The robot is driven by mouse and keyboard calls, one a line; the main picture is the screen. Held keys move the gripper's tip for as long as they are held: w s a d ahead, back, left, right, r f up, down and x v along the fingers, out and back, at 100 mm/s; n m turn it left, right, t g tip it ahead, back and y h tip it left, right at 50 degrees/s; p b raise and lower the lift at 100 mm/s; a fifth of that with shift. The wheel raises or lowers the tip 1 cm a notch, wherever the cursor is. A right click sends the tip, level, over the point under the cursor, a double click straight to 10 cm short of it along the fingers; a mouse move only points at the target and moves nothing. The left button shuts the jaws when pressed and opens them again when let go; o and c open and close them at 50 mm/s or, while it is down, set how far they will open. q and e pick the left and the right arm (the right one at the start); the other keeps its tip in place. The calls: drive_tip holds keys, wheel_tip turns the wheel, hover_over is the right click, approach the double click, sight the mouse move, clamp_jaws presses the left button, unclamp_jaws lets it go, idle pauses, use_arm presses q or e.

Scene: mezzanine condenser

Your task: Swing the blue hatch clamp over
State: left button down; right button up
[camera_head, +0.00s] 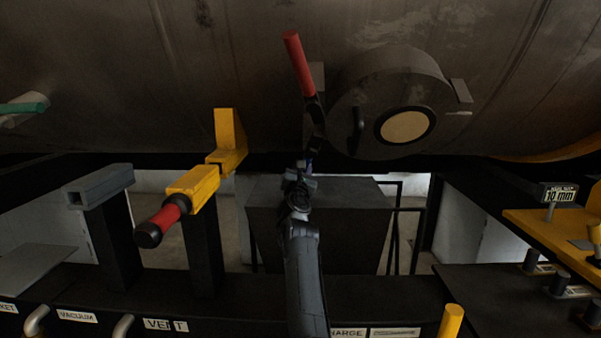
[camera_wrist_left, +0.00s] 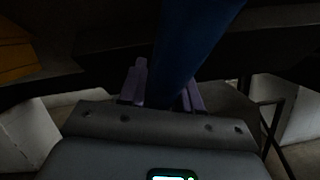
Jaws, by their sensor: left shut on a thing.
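The round hatch (camera_head: 378,82), dark with a cream disc in its face, sits on the underside of the big drum. The blue clamp handle (camera_wrist_left: 192,45) shows in the left wrist view as a dark blue bar running up from between my fingers. My left gripper (camera_head: 304,172) is below the hatch's left edge; in the left wrist view its purple fingers (camera_wrist_left: 166,90) are on both sides of the blue bar, shut on it. In the head view the gripper and arm mostly hide the blue handle. My right gripper is not in view.
A red lever (camera_head: 299,64) on a dark bracket rises just above my gripper. A yellow bracket (camera_head: 229,141) and a red-and-black handle (camera_head: 164,219) stand to the left. A dark box (camera_head: 350,215) is behind my arm. A yellow shelf (camera_head: 555,235) is at right.

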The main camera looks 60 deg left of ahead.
use_arm(q)
drive_tip(key=shift+w+d, duration=0.1)
drive_tip(key=c, duration=0.9)
unclamp_jaws()
drive_tip(key=shift+o, duration=0.2)
drive_tip(key=b+v, duration=0.1)
drive_tip(key=v, duration=1)
